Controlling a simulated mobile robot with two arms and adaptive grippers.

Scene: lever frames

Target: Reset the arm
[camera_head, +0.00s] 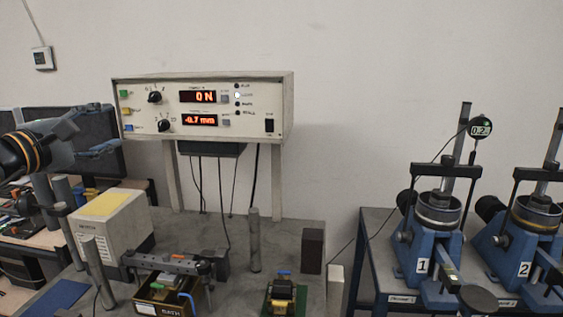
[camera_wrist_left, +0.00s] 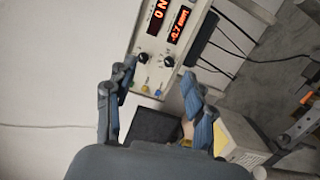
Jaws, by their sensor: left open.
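My left gripper (camera_head: 113,128) is at the left of the head view, its arm coming in from the left edge. Its blue-grey fingers are spread and empty, just left of the control box. In the left wrist view the gripper (camera_wrist_left: 155,77) also shows two parted fingers with nothing between them. Beyond them is the control box (camera_head: 205,105), also in the wrist view (camera_wrist_left: 165,50). Its red displays read "0 N" and "-0.7 mm". My right gripper is in neither view.
Two blue lever frames, number 1 (camera_head: 425,240) and number 2 (camera_head: 515,235), stand on a table at the right. A white box with a yellow top (camera_head: 100,235), a brown block (camera_head: 312,250) and posts stand on the grey bench (camera_head: 225,290).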

